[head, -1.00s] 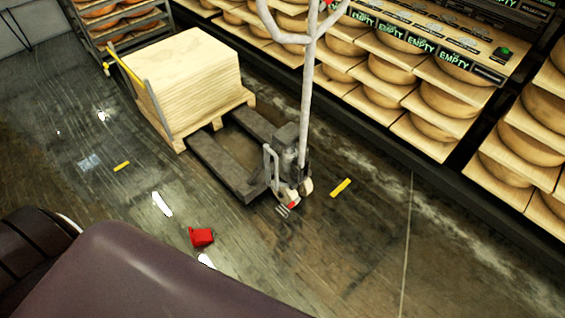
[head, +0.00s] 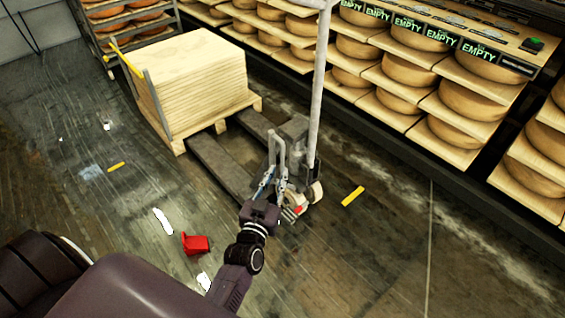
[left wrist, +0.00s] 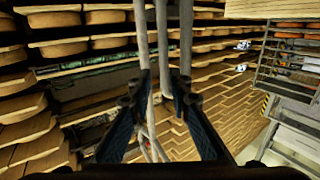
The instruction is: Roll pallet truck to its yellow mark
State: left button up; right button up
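The grey pallet truck (head: 297,140) stands on the dark floor, its handle pole upright and cut off by the top edge. Its forks (head: 221,166) reach to the pallet (head: 179,145) with stacked boards; their far ends are hidden. One yellow mark (head: 352,195) lies just right of the truck's wheels, another yellow mark (head: 116,166) farther left. My left gripper (head: 268,183) is at the truck's grey guard bars, low beside the pole. In the left wrist view, its fingers (left wrist: 161,84) are apart, with upright truck bars (left wrist: 163,45) between and beyond them; contact is unclear. My right gripper is not in view.
Shelves of cheese wheels (head: 455,105) line the right side. A wheeled rack (head: 130,30) stands at the back left. A red object (head: 196,244) and white scraps (head: 163,221) lie on the floor.

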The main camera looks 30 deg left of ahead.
aim_at(282, 155)
pick_arm(q)
jog(key=w, duration=0.2)
jog(key=w+a+b, duration=0.1)
jog(key=w, duration=0.2)
jog(key=w+a+r, duration=0.1)
jog(key=w, duration=0.1)
jog(key=shift+w+a+r+b, duration=0.1)
jog(key=shift+w+b, duration=0.25)
jog(key=shift+w, duration=0.05)
grip_shut()
